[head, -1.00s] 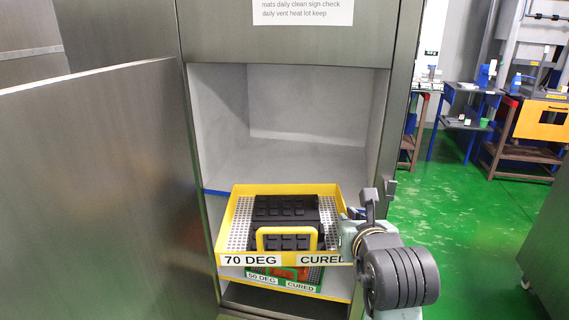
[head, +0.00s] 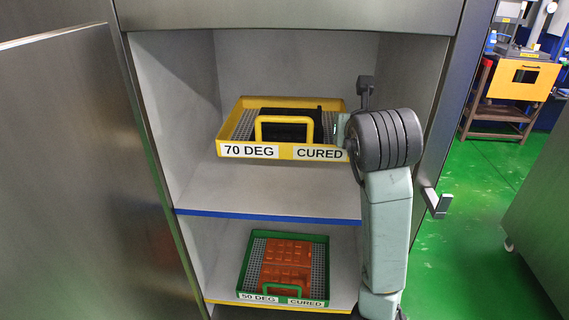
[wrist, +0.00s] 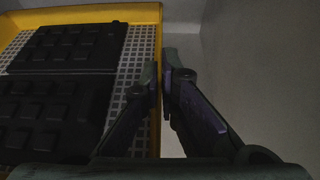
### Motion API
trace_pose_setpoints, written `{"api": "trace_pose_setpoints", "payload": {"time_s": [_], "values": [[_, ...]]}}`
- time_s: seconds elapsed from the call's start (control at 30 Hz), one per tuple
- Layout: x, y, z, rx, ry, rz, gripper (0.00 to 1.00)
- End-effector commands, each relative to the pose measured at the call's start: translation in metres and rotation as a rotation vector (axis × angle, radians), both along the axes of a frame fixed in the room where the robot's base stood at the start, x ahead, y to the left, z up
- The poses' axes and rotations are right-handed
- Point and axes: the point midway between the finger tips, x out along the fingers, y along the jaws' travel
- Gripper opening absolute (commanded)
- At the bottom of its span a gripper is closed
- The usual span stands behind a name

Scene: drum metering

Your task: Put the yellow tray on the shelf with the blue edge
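The yellow tray (head: 267,151), labelled 70 DEG and CURED, is inside the cabinet over the blue-edged shelf (head: 270,216), set back from its front edge. It looks about level; I cannot tell whether it touches the shelf. It holds black moulded mats (head: 290,127), which also show in the wrist view (wrist: 68,48). My gripper (wrist: 166,75) is closed on the tray's right side wall, one finger on each side of it. In the head view my wrist hides that grip and part of the tray's right end.
A green tray (head: 283,300) with orange mats, labelled 50 DEG and CURED, sits on the yellow-edged shelf (head: 232,304) below. The cabinet door (head: 70,180) stands open at the left. Bare shelf shows in front of the yellow tray. The cabinet's right wall is close beside my arm.

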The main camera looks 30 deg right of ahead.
Motion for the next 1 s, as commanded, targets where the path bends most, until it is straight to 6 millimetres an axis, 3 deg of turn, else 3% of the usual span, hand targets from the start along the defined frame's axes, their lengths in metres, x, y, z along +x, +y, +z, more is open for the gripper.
{"api": "trace_pose_setpoints", "payload": {"time_s": [0.8, 1.0], "values": [[0.0, -0.001, -0.091, 0.003, -0.003, -0.004, 0.0], [0.0, -0.001, -0.097, 0.0, -0.005, -0.004, 0.0]]}}
